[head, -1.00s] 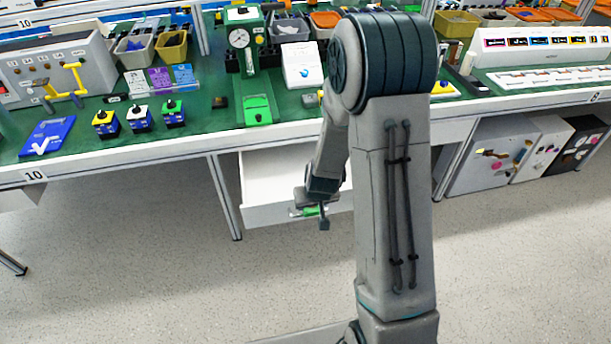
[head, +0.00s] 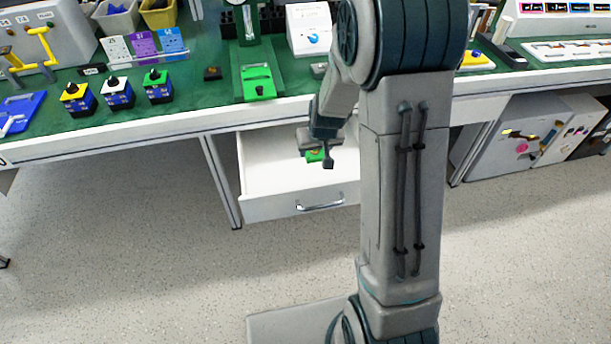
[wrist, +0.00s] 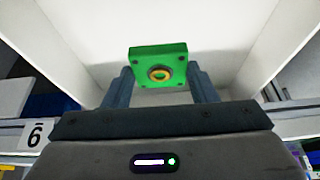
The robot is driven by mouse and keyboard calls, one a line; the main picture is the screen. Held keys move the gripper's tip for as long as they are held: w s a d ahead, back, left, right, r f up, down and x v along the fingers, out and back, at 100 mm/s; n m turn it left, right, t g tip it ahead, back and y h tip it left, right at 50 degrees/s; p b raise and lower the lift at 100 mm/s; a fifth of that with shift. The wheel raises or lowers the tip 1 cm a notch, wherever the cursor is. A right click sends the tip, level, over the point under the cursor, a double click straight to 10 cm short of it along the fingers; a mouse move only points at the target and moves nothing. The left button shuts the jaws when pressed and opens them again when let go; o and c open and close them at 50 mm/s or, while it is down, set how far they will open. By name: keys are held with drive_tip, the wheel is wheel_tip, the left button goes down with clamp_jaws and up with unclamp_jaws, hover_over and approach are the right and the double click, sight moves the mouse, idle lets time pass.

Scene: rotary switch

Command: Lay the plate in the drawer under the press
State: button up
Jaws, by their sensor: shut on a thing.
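The green plate (wrist: 158,62), square with a round yellow-orange and dark centre, is between the two fingers of my gripper (wrist: 160,84) in the wrist view. In the head view my gripper (head: 318,155) is over the open drawer, and a small part of the plate (head: 314,156) shows beside it. My gripper is shut on the plate. The white drawer (head: 258,172) is pulled out under the bench and looks empty. The plate's height above the drawer floor is hard to tell. The green press (head: 258,82) stands on the bench above the drawer.
The white bench edge (head: 150,135) runs above the drawer, close to my arm. The drawer's front has a metal handle (head: 320,203). Several small switch boxes (head: 117,92) stand on the bench at left. Grey cabinets (head: 510,140) stand under the bench at right.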

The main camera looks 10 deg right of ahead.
sight(318, 173)
drive_tip(key=w+d+f+b, duration=0.1)
drive_tip(key=f+b, duration=0.1)
drive_tip(key=b, duration=0.3)
drive_tip(key=shift+w+d, duration=0.1)
drive_tip(key=shift+w, duration=0.3)
drive_tip(key=shift+w+d+r+b, duration=0.25)
drive_tip(key=shift+d+b, duration=0.1)
drive_tip(key=shift+b, duration=0.85)
wheel_tip(318, 173, down, 10)
drive_tip(key=b, duration=0.3)
drive_tip(key=shift+r, duration=0.1)
drive_tip(key=o, duration=1)
